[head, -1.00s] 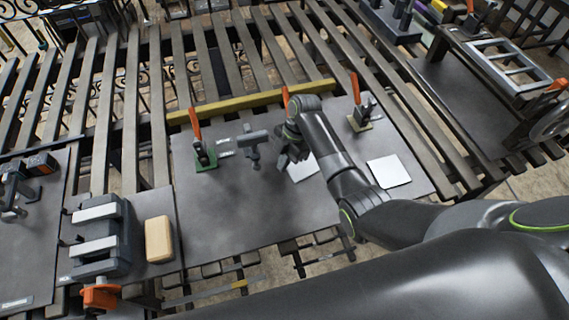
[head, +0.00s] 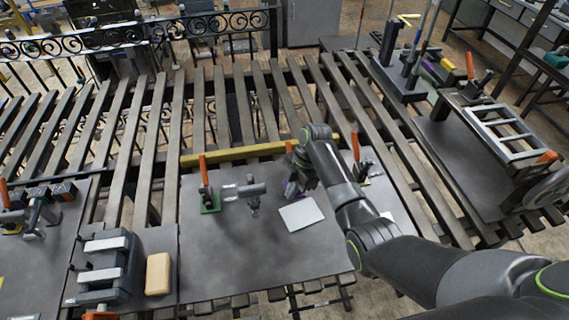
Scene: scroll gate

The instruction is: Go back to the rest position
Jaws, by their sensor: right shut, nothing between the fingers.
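My right arm comes in from the right and reaches over the dark metal plate (head: 235,265). My right gripper (head: 293,190) points down, small and dark, just behind a light square sheet (head: 300,214) on the plate. It is shut with nothing held. Whether it touches the plate cannot be told. My left gripper is not in view.
A toggle clamp (head: 208,195) with an orange handle stands left of the gripper; another (head: 362,168) is partly behind my arm. A yellow bar (head: 240,153) runs along the back. A grey vise (head: 108,262) and tan block (head: 158,274) sit front left. A scroll gate (head: 130,37) stands behind.

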